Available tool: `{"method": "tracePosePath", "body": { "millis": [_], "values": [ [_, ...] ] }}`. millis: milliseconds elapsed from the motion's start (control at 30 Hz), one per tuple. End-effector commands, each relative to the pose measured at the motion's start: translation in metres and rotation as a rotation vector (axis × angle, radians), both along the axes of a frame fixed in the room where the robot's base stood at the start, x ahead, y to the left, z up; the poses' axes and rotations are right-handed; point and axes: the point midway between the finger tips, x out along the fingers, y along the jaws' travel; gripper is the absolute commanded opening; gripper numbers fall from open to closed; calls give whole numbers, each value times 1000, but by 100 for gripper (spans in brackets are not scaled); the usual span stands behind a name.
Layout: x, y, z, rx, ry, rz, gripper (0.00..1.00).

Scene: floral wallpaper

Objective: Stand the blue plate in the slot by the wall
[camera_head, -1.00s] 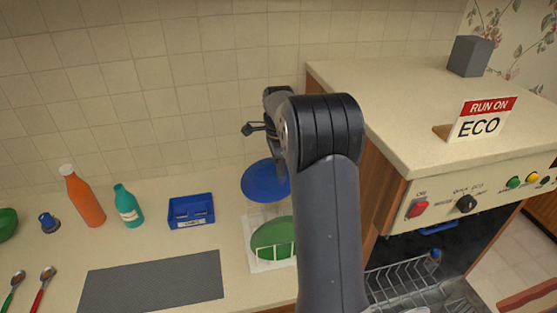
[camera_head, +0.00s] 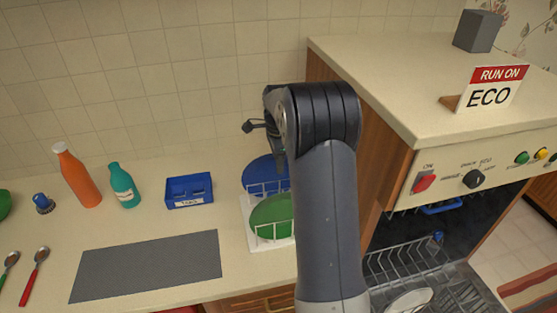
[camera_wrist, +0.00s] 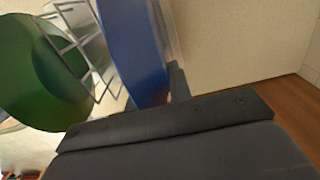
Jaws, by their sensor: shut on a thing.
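The blue plate (camera_head: 259,171) is at the rack (camera_head: 247,207), at its wall side, behind the white wires in the head view. In the wrist view the blue plate (camera_wrist: 134,45) stands nearly edge-on beside the wires, and a dark finger lies against its far side. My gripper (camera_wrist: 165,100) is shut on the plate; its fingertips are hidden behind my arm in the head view. A green plate (camera_head: 270,217) stands in the front part of the rack and shows in the wrist view (camera_wrist: 35,70). Whether the blue plate touches the rack's base is hidden.
A blue tray (camera_head: 189,190), a teal bottle (camera_head: 124,187) and an orange bottle (camera_head: 78,177) stand left of the rack. A dark mat (camera_head: 148,266) lies in front. The dishwasher cabinet (camera_head: 385,150) rises close on the right, with an open wire basket (camera_head: 405,257) below.

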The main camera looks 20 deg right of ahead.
Motion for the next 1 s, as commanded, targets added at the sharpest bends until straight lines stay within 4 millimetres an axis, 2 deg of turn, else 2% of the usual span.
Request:
{"method": "tracePosePath", "body": {
  "millis": [367, 400, 700, 1000],
  "values": [
    [0, 0, -3, 0, -1, 0, 0],
    [0, 0, -2, 0, -1, 0, 21],
    [0, 0, -3, 0, 0, 0, 45],
    [0, 0, 0, 0, -1, 0, 45]
  ]
}}
